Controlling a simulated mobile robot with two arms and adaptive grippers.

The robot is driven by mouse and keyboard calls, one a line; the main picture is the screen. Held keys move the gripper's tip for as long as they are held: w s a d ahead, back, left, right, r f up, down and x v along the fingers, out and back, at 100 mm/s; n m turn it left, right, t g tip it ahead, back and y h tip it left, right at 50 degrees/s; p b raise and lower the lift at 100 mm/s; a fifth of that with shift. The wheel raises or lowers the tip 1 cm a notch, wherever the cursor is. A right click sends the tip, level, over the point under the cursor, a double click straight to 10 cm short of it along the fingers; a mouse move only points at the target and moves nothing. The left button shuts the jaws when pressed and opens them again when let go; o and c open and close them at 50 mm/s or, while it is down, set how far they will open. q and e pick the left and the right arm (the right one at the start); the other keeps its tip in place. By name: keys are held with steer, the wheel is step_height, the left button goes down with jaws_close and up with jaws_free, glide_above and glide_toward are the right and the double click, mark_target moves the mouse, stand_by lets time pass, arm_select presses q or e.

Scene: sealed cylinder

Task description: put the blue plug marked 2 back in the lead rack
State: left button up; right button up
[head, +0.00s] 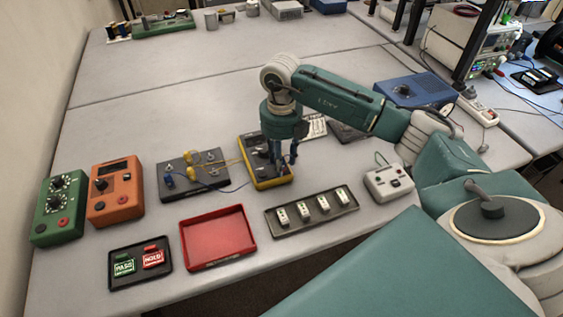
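No number is readable on the blue plug. My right gripper (286,164) points down over the right side of this unit. Its two fingers show with a gap between them, but whether something small is held is too small to tell. My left gripper is out of view.
In front lie a red tray (217,240), a dark tray with several pale blocks (280,228) and a PASS/HOLD tray (140,282). Green (58,208) and orange (115,190) boxes stand left. A pale button box (388,184) stands right. The table behind the dark board is clear.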

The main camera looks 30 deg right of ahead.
jaws_close()
steer(key=shift+r, duration=0.1)
steer(key=shift+r+p, duration=2)
steer(key=shift+r, duration=0.95)
